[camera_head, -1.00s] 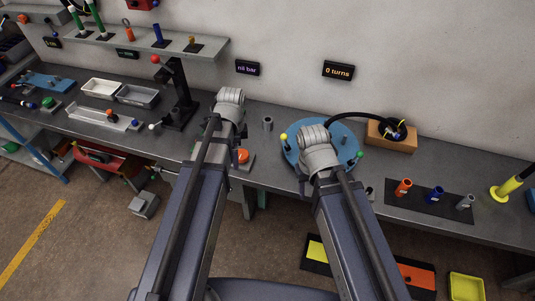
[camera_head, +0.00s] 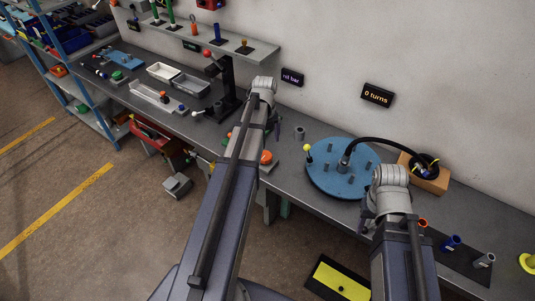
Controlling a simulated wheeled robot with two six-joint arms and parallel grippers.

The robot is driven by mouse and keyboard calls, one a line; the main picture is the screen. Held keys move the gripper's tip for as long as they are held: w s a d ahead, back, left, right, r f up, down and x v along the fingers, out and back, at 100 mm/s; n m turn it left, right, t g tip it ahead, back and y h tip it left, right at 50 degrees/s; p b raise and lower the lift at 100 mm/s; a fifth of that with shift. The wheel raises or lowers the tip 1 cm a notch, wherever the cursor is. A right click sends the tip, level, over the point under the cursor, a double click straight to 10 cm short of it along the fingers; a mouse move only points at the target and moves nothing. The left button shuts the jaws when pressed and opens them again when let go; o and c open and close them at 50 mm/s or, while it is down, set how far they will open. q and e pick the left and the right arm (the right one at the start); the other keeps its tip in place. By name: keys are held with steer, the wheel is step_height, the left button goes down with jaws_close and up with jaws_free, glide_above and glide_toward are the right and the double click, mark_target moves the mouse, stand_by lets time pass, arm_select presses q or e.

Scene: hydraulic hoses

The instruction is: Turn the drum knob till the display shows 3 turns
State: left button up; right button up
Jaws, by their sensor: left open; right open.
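The blue round drum (camera_head: 325,183) lies on the bench, with several short grey pegs and a black hose rising from its middle. A yellow ball knob (camera_head: 308,148) stands at its left edge. The display (camera_head: 377,95) on the wall reads 0 turns. My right gripper (camera_head: 368,217) is at the drum's front right edge, mostly hidden by its own wrist; nothing is seen in it. My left gripper (camera_head: 275,130) is over the bench left of the drum, apart from the yellow knob, partly hidden behind its arm.
A wooden block (camera_head: 430,180) with the hose's coiled end stands right of the drum. Blue (camera_head: 451,243) and grey (camera_head: 484,261) cylinders stand on a dark mat at right. Trays lie farther left.

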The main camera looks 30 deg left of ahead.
mark_target(265, 155)
arm_select(q)
steer(key=shift+f+b, duration=3.65)
steer(key=shift+f, duration=0.15)
steer(key=c, duration=1.4)
